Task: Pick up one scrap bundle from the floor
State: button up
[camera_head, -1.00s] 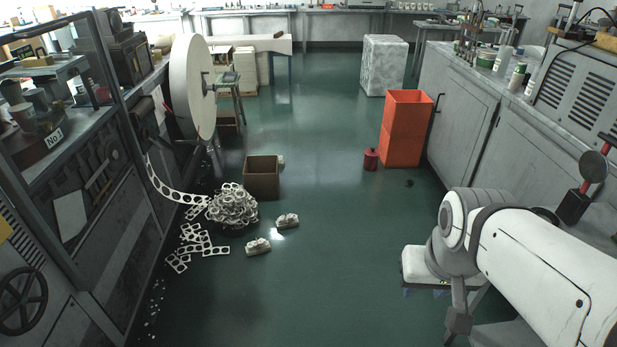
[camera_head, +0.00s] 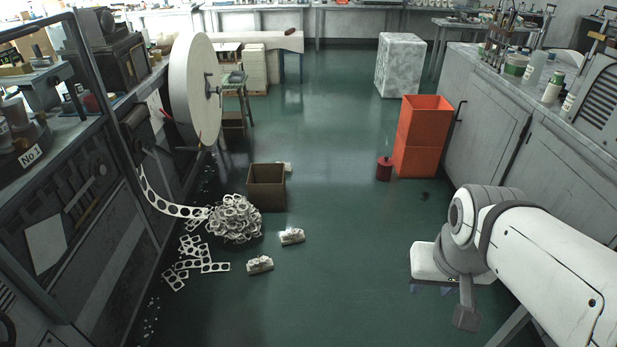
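Two small pale scrap bundles lie on the green floor, one nearer (camera_head: 260,264) and one slightly farther and to its right (camera_head: 292,236). A similar pale piece (camera_head: 287,167) shows partly behind the brown box. A heap of ring-shaped scrap (camera_head: 235,220) lies left of the bundles, with loose punched strips (camera_head: 190,262) beside it. My white arm reaches in from the right. The end of it, my gripper (camera_head: 466,312), points down, well right of the bundles and apart from them. Its fingers cannot be made out clearly, and no bundle shows at it.
A brown open box (camera_head: 266,187) stands behind the heap. A machine with a big pale wheel (camera_head: 196,92) lines the left. Orange bins (camera_head: 422,137), a red can (camera_head: 384,169) and grey cabinets (camera_head: 487,105) stand on the right. The middle floor is open.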

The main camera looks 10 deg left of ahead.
aim_at(295, 237)
jog(key=z, duration=0.05)
jog(key=i, duration=3.35)
jog(key=u, duration=1.05)
